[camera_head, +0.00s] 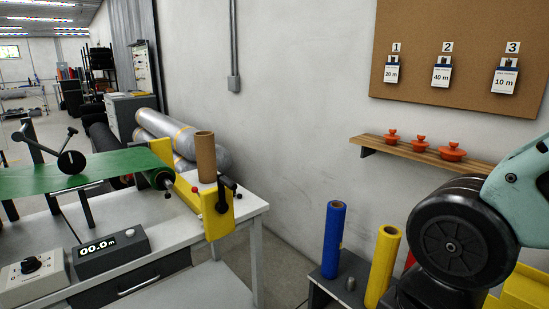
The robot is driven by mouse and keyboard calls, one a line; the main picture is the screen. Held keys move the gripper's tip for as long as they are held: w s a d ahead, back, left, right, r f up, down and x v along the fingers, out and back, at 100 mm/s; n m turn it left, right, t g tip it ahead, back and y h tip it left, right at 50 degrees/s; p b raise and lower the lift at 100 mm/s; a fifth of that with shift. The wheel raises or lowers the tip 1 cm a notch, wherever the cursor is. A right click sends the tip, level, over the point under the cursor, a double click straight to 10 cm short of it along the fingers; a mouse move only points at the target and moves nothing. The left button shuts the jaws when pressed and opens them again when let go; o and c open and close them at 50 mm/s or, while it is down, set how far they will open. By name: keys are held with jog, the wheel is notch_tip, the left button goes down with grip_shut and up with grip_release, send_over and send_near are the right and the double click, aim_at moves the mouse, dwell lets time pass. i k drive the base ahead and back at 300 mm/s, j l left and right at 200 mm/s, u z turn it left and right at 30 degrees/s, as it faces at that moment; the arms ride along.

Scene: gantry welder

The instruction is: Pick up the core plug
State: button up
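Three orange knobbed pieces that look like core plugs stand in a row on a wooden wall shelf (405,155). They grow larger from left to right: the small plug (391,137), the middle plug (422,144) and the large plug (452,153). All are upright and apart from each other. A brown cardboard core (205,158) stands upright on the left bench. My arm's dark joint and pale green link fill the right side, in front of the shelf's right end. My gripper is not in view.
A blue roll (333,240) and a yellow roll (382,266) stand upright below the shelf, with a small grey peg (350,284) between them. A pegboard (460,60) with numbered tags hangs above. A bench (243,222) with a green belt (85,167) is at left.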

aim_at(451, 153)
jog(key=z, duration=0.75)
jog(key=u, duration=1.45)
jog(key=i+l+z, duration=0.1)
jog(key=i+l, duration=0.15)
jog(key=i, duration=0.15)
jog(key=i+l+z, duration=0.1)
jog(key=i, duration=0.3)
jog(key=i+l+z, duration=0.1)
jog(key=i+l, duration=0.2)
jog(key=i+z, duration=0.1)
jog(key=z, duration=1.35)
